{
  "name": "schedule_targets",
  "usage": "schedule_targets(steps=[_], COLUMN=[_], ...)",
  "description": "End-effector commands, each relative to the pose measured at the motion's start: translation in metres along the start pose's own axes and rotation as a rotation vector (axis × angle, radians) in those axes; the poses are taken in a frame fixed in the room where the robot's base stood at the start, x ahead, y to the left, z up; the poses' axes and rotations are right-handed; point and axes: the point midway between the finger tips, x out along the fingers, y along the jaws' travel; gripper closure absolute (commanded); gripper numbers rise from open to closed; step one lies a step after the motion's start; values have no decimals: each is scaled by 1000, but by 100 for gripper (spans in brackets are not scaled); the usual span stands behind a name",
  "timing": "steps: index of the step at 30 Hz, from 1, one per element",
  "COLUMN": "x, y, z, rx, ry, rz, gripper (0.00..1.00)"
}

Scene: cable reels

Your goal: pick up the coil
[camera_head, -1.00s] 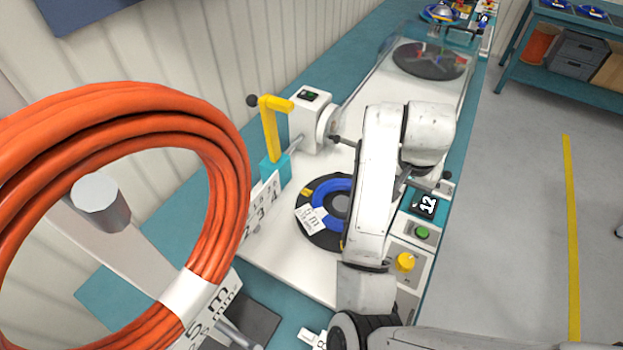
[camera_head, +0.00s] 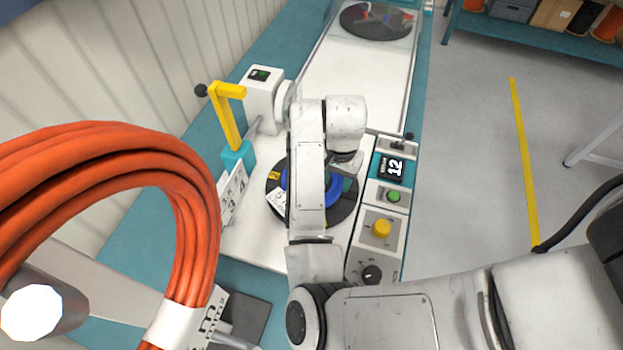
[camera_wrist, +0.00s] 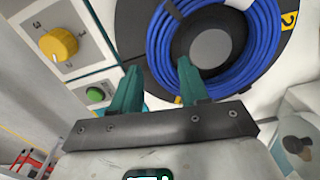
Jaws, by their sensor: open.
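A blue coil (camera_wrist: 254,30) lies wound around the hub of a dark round plate (camera_wrist: 290,60) in the wrist view. In the head view the coil (camera_head: 333,190) shows only in part, since my arm covers much of it and the dark plate (camera_head: 345,213). A large orange coil (camera_head: 110,150) hangs on a peg at the left, close to the camera. My gripper (camera_wrist: 159,82) is open. Its two green fingers point at the blue coil's near side, the right one overlapping the hub area in the picture. I cannot tell whether they touch it.
A control panel with a yellow knob (camera_head: 382,229), a green button (camera_head: 393,196) and a display (camera_head: 391,166) stands right of the plate. A yellow crank (camera_head: 228,112) rises at its left. A covered dark disc (camera_head: 376,20) lies farther back. Grey floor (camera_head: 475,140) is open at the right.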

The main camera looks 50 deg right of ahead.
Motion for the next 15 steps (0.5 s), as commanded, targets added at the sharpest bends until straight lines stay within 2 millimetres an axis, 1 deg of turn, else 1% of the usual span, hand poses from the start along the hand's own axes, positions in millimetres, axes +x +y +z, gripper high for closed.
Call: schedule_targets(steps=[3, 6, 9, 15], x=[16, 27, 32, 32], y=[0, 0, 0, 0], z=[0, 0, 0, 0], rx=[-3, -2, -2, -2], ry=[-2, -1, -1, -1], rz=[1, 2, 1, 0], gripper=[56, 56, 56, 56])
